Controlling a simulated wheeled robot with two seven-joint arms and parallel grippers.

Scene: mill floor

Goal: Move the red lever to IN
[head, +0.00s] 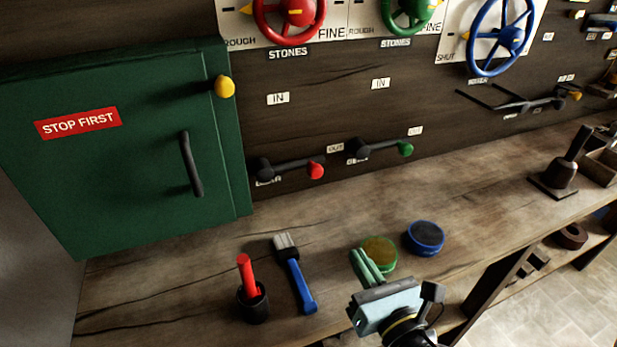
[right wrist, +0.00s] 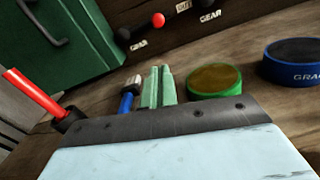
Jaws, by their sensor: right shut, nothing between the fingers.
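The red lever is a dark arm with a red knob (head: 315,171), mounted low on the dark wall panel. It points right from its pivot, nearly level, with its knob just below the OUT plate (head: 335,148). Its IN plate (head: 278,98) is higher, above the pivot. The red knob also shows at the top of the right wrist view (right wrist: 158,20). My right gripper (head: 362,258) has pale green fingers, shut and empty, over the bench beside the green tin and apart from the lever. Its fingertips show in the right wrist view (right wrist: 160,70). My left gripper is not in view.
A similar green-knobbed lever (head: 404,149) is right of the red one. A green cabinet (head: 100,190) stands left. On the bench (head: 190,270) are a black cup (head: 252,305) with a red-handled item, a blue brush (head: 297,280), a green tin (head: 382,252) and a blue tin (head: 424,238).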

